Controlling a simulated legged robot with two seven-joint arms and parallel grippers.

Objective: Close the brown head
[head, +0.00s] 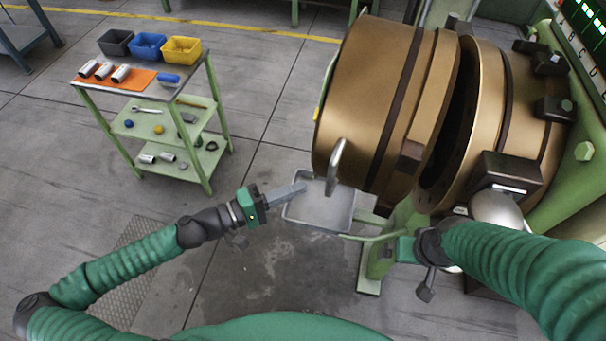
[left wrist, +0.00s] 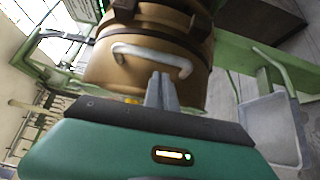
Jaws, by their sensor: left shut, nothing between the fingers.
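The brown head (head: 365,95) is a large bronze drum at the upper right of the head view. It stands swung apart from the brown barrel part (head: 497,100), with a dark wedge-shaped gap between them. A pale handle (head: 336,167) sits on its near end face; the handle also shows in the left wrist view (left wrist: 150,55). My left gripper (head: 303,187) is shut and empty, short of the handle and apart from it. In the left wrist view its fingertips (left wrist: 161,78) point toward the handle. My right arm comes in from the right; its gripper cannot be made out clearly.
A grey tray (head: 318,222) is below the head, behind my left fingertips. A green machine frame (head: 372,262) stands under the head. A green cart (head: 150,115) with bins and parts stands at the left. Floor between cart and machine is clear.

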